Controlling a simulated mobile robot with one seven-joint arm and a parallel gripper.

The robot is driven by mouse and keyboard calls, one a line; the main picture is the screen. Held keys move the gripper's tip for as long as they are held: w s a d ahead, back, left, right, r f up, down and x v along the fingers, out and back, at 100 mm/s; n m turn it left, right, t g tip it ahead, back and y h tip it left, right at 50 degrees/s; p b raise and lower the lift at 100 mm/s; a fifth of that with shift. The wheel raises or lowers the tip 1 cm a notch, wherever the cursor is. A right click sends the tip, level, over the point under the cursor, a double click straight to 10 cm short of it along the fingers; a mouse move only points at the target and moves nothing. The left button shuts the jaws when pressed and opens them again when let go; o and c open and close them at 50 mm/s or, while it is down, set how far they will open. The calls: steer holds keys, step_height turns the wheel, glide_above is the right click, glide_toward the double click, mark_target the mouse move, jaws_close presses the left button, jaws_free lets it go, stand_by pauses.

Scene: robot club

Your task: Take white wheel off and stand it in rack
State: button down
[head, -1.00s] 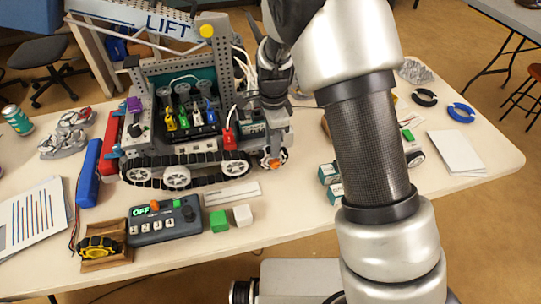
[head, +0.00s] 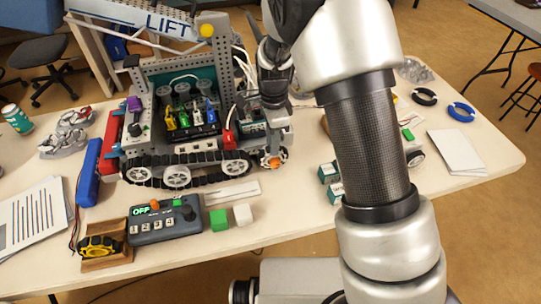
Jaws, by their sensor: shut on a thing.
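The white wheel (head: 272,158), with a dark tyre and an orange hub piece, is at the front right corner of the grey tracked robot model (head: 185,158). It is upright at the model's side. My gripper (head: 273,118) points down right above this wheel and is shut on it; the fingertips are hard to make out against the grey parts. The small brown rack (head: 104,263) stands at the table's front left. A yellow wheel with a black tyre (head: 100,246) stands in it.
A control box (head: 165,222) reading OFF, a green cube (head: 218,220) and a white cube (head: 243,214) lie in front of the model. A blue battery (head: 89,172) lies left. The LIFT beam (head: 150,20) rises behind. My arm hides part of the table's right side.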

steer(key=shift+s+d, duration=0.25)
steer(key=shift+s, duration=0.65)
steer(key=shift+s+d, duration=0.3)
steer(key=shift+s, duration=0.6)
steer(key=shift+s+d, duration=0.25)
steer(key=shift+s, duration=0.65)
steer(key=shift+r, duration=0.15)
stand_by(0.4)
steer(key=shift+r+p, duration=2.8)
steer(key=shift+r, duration=0.15)
